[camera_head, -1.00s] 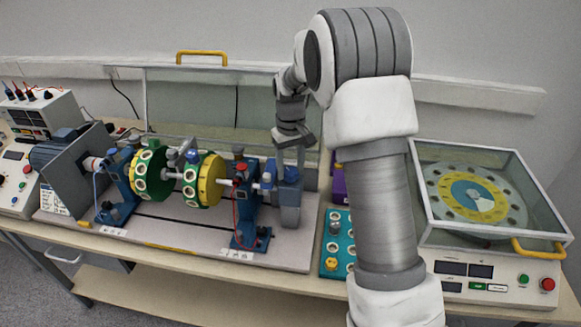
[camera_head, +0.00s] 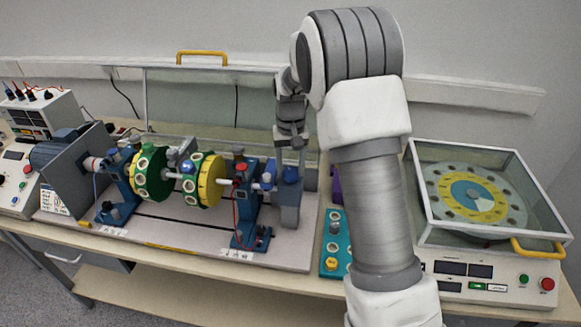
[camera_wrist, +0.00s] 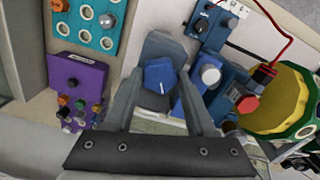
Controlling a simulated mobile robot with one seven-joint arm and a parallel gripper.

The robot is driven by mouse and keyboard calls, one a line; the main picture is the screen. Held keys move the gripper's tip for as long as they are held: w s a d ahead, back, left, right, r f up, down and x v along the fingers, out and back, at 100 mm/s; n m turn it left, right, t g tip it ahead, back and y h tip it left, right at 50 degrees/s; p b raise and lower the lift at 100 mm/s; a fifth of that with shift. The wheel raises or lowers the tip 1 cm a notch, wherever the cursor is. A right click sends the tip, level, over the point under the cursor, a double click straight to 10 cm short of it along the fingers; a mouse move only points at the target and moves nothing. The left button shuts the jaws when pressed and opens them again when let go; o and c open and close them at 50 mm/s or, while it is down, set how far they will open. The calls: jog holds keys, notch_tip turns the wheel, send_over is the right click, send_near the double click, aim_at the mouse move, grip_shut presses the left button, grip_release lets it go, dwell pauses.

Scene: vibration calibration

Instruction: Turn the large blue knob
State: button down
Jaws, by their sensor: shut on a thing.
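The large blue knob (camera_wrist: 160,77) is a faceted dark-blue cap on top of a grey block (camera_wrist: 165,46). In the head view the knob (camera_head: 291,174) stands at the right end of the rotor rig. My gripper (camera_wrist: 160,85) points down over the block, with one finger on each side of the knob, and is shut on it. In the head view my gripper (camera_head: 291,146) is directly above the knob, and its fingertips are hard to make out.
A purple box (camera_wrist: 78,88) and a teal panel with round sockets (camera_wrist: 88,22) lie close to one side of the knob. A blue bearing stand (camera_wrist: 210,72) with a red wire and the green-yellow rotor (camera_head: 205,180) stand on the other. A glass-lidded turntable (camera_head: 470,200) is at right.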

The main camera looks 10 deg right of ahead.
aim_at(291, 171)
jog(key=shift+c, duration=1.1)
grip_release()
notch_tip(291, 171, up, 18)
jog(key=shift+f, duration=0.25)
